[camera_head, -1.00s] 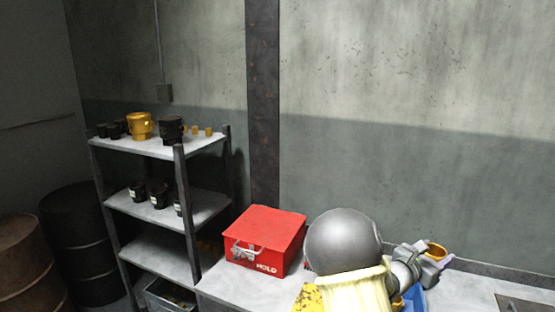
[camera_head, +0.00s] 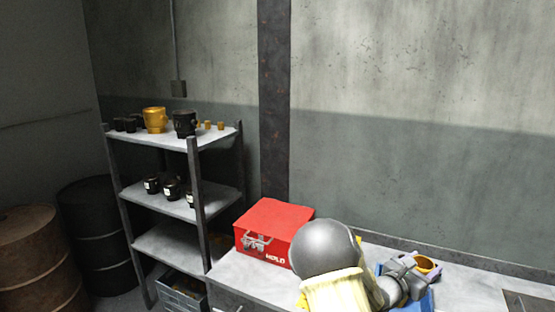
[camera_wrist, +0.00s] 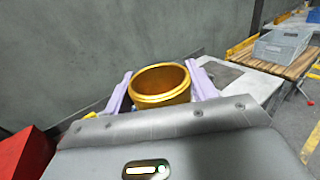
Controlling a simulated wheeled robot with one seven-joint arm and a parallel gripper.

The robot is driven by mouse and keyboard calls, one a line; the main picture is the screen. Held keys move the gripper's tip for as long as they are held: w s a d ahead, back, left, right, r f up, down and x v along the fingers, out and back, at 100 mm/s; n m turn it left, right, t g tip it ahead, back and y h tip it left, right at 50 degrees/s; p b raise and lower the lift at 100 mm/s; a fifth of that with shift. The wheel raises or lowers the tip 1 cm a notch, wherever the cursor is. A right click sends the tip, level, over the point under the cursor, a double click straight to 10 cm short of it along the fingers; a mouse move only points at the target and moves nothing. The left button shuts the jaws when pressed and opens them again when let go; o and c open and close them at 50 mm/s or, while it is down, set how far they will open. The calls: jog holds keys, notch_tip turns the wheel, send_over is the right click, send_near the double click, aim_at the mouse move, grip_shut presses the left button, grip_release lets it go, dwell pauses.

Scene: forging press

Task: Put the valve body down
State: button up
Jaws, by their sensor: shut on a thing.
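The valve body appears as a gold, round, open-topped piece (camera_wrist: 160,84) in the wrist view, between the two pale purple fingers of my gripper (camera_wrist: 158,90). In the head view the gold piece (camera_head: 428,264) shows only in part, at the far side of my gripper (camera_head: 425,268), which is low at the right over the grey bench (camera_head: 465,285). My gripper is shut on it. The lower part of the piece is hidden by the gripper, so I cannot tell whether it touches the bench.
A red box (camera_head: 272,228) stands on the bench left of my arm. A blue bin (camera_head: 420,303) is partly hidden under my gripper. A shelf rack (camera_head: 165,205) with gold and black pieces stands at left, beside drums (camera_head: 98,235). The bench right of my gripper looks mostly clear.

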jog(key=s+a+f+n+t+y+b, duration=0.1)
jog(key=a+f+n+t+y+b, duration=0.15)
jog(key=a+f, duration=0.6)
jog(key=a+f+n+t+y+b, duration=0.2)
jog(key=a+f+n+y+b, duration=0.15)
jog(key=f, duration=0.95)
jog(key=s+a+f+n+t+y+b, duration=0.1)
jog(key=a+f+n+t+y+b, duration=0.15)
jog(key=a+f, duration=0.65)
jog(key=s+a+f+n+y+b, duration=0.1)
jog(key=s+f+y+b, duration=0.1)
jog(key=f, duration=0.5)
jog(key=s+a+f+n+t+y+b, duration=0.1)
jog(key=s+f+n+y+b, duration=0.1)
jog(key=s+f+y, duration=0.2)
notch_tip(320, 180, down, 3)
jog(key=shift+s+a+r+y, duration=0.1)
jog(key=shift+s+a+y, duration=0.25)
jog(key=shift+s+a, duration=0.1)
jog(key=shift+d, duration=0.25)
jog(key=shift+w, duration=0.15)
